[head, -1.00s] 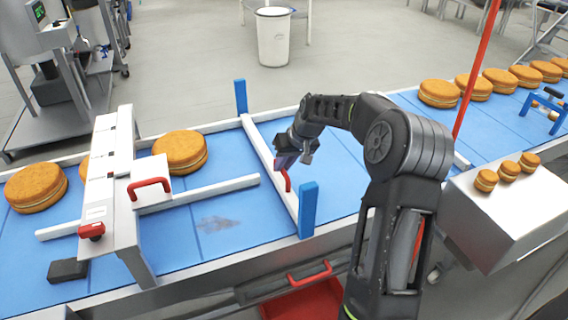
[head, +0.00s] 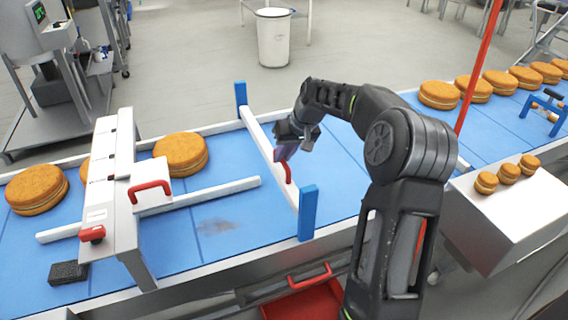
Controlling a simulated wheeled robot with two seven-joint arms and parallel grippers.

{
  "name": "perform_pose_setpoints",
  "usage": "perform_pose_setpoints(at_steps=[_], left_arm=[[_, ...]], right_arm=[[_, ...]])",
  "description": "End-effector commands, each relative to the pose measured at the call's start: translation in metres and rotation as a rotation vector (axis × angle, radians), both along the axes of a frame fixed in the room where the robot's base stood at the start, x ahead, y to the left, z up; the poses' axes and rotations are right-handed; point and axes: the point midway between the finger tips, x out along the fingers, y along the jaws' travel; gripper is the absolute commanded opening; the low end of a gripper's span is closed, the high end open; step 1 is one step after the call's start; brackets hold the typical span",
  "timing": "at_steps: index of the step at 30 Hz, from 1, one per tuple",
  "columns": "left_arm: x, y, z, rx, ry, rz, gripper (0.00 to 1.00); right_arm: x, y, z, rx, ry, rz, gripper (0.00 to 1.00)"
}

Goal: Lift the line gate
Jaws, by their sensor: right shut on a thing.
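The line gate (head: 262,137) is a white bar across the blue conveyor belt, between two blue posts (head: 308,212). Its red handle (head: 288,172) shows just below my right gripper (head: 285,150). My right gripper is shut at the handle; its fingertips partly hide the grip. The bar stands somewhat raised between the posts. My left gripper is not in view.
Filled rounds lie on the belt left of the gate (head: 181,153) and at the far right (head: 440,94). A white housing with red handles (head: 112,185) spans the belt at left. A dark block (head: 68,272) and a smudge (head: 216,226) are on the belt.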

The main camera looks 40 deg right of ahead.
Motion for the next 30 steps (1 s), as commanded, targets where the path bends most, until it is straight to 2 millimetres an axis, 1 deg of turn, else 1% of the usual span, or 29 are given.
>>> perform_pose_setpoints(at_steps=[1,3,6,8,10,17,18,25,26,30], left_arm=[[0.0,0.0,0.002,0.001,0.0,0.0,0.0],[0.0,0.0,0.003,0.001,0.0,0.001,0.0],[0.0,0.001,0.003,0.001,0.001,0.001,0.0],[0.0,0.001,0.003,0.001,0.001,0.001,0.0],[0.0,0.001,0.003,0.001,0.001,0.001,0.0],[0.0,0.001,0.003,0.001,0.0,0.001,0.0],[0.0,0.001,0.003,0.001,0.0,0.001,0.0],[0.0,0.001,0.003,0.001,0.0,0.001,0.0],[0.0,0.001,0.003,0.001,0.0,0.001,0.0],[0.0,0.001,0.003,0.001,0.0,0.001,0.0]], right_arm=[[0.005,-0.002,0.023,-0.01,-0.02,-0.001,0.0],[0.004,-0.002,0.041,-0.011,-0.021,-0.002,0.0],[0.004,-0.002,0.059,-0.009,-0.018,-0.002,0.0],[0.003,-0.001,0.064,-0.007,-0.016,-0.002,0.0],[0.003,-0.001,0.066,-0.006,-0.014,-0.002,0.0],[0.002,-0.001,0.065,-0.006,-0.011,-0.002,0.0],[0.002,-0.001,0.065,-0.006,-0.011,-0.002,0.16],[0.002,-0.001,0.064,-0.005,-0.01,-0.002,0.35],[0.002,-0.001,0.064,-0.004,-0.009,-0.001,0.36],[0.002,-0.001,0.063,-0.004,-0.009,-0.001,0.36]])
